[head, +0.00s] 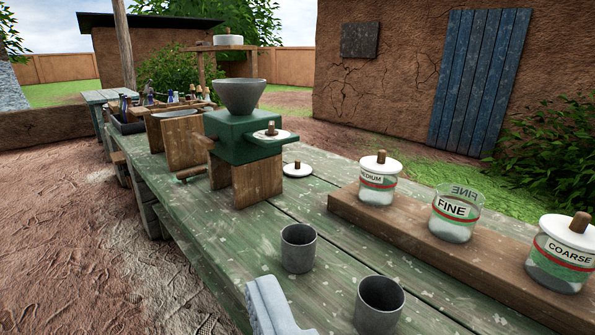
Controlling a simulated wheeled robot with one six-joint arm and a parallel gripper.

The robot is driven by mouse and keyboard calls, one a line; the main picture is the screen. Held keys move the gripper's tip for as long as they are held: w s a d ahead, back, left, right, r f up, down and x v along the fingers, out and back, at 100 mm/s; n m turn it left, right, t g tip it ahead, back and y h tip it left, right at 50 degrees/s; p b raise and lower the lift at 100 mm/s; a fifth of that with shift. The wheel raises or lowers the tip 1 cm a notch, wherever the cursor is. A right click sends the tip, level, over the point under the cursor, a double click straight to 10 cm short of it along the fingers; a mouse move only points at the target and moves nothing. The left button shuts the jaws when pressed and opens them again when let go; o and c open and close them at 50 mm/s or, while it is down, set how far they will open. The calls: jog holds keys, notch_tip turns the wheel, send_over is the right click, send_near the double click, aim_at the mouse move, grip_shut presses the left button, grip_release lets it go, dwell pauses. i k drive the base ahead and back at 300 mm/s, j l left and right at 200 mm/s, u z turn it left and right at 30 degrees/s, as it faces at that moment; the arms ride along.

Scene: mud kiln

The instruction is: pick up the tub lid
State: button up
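Round white lids with wooden knobs show in several places. One tub lid (297,170) lies flat on the green table beside the mill. Another white lid (270,136) rests on the green body of the mill. The glass tub marked FINE (451,211) stands open on a wooden board. The MEDIUM tub (376,181) and the COARSE tub (560,256) beside it have similar lids on. I cannot tell from the picture which loose lid belongs to the FINE tub.
Two grey cups (298,248) (379,305) stand at the near part of the table. The mill's grey funnel (240,95) rises behind the lids. The wooden board (415,235) runs along the right.

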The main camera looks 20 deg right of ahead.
aim_at(296, 169)
jog(key=i+j, duration=0.15)
jog(key=i, duration=0.2)
jog(key=i+j+z, duration=0.3)
jog(key=i, duration=0.2)
jog(key=i+j+z, duration=0.25)
jog(key=i+j, duration=0.15)
jog(key=z, duration=1.1)
